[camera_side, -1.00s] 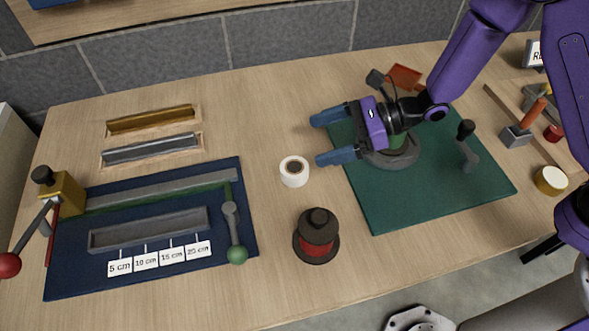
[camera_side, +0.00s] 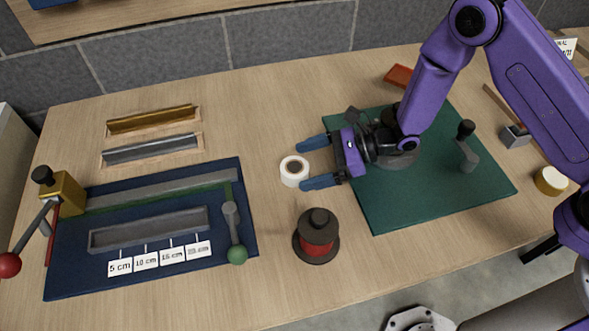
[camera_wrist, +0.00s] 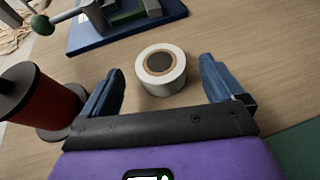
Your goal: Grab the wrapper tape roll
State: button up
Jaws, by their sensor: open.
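The wrapper tape roll (camera_side: 294,171) is a small white ring with a brown core, lying flat on the wooden table in the side view. It also shows in the wrist view (camera_wrist: 161,70), ahead of and between my fingertips. My gripper (camera_side: 308,164) is open, with two blue fingers pointing left toward the roll. In the wrist view the gripper (camera_wrist: 163,75) holds nothing, and the roll sits between the finger lines, close to the tips. I cannot tell whether a finger touches it.
A dark spool with a red band (camera_side: 317,237) stands close by, near the front finger. A blue mat (camera_side: 75,275) with a cutting fixture lies to the left. A green mat (camera_side: 400,210) is under my arm. Bare table lies between the roll and the blue mat.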

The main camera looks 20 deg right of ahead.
jog(key=shift+x, duration=1)
jog(key=c, duration=1.2)
jog(key=shift+o, duration=0.2)
jog(key=shift+r, duration=0.15)
